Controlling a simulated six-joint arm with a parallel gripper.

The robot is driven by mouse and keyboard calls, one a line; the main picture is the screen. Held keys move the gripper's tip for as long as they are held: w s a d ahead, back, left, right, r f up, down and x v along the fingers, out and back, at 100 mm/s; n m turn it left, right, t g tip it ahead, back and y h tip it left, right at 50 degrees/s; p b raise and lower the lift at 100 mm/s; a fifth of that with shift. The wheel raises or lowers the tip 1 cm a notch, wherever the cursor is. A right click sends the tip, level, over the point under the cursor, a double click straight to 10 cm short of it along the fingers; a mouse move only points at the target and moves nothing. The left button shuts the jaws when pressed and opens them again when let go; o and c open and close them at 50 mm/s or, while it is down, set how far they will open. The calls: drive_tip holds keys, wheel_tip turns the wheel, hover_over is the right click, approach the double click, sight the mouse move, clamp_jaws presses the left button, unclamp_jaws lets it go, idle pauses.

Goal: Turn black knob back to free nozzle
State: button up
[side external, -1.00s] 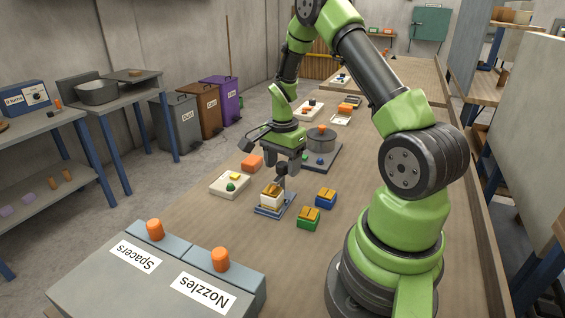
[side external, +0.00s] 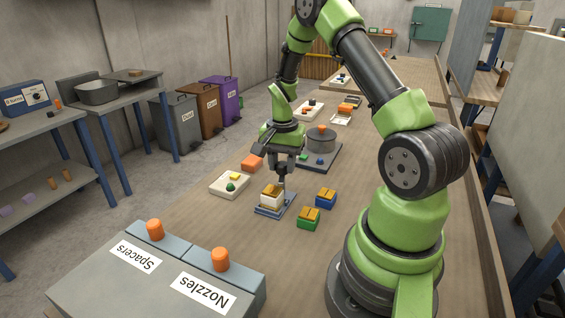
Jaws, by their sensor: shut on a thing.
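A small fixture with a blue base (side external: 264,211) stands on the bench and carries a white block (side external: 270,199) with a yellow-brown top. My gripper (side external: 282,184) points down at the right rear edge of this block. It is shut on a small part there, at the place of the black knob. The fingers largely hide the knob, and its angle is too small to read. The nozzle in the fixture cannot be made out. An orange nozzle (side external: 220,259) stands on the bin labelled Nozzles at the front.
A green block (side external: 308,223) and a blue block (side external: 325,199), both yellow-topped, stand right of the fixture. A cream tray (side external: 229,185) and an orange block (side external: 252,162) are left. A grey round pot (side external: 321,140) on a dark plate stands behind.

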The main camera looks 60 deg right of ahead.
drive_tip(key=n, duration=1.3)
drive_tip(key=shift+a+n, duration=0.1)
drive_tip(key=shift+n, duration=0.3)
idle(0.4)
drive_tip(key=o, duration=0.9)
drive_tip(key=shift+r, duration=0.1)
wheel_tip(320, 180, up, 10)
drive_tip(key=shift+f, duration=0.1)
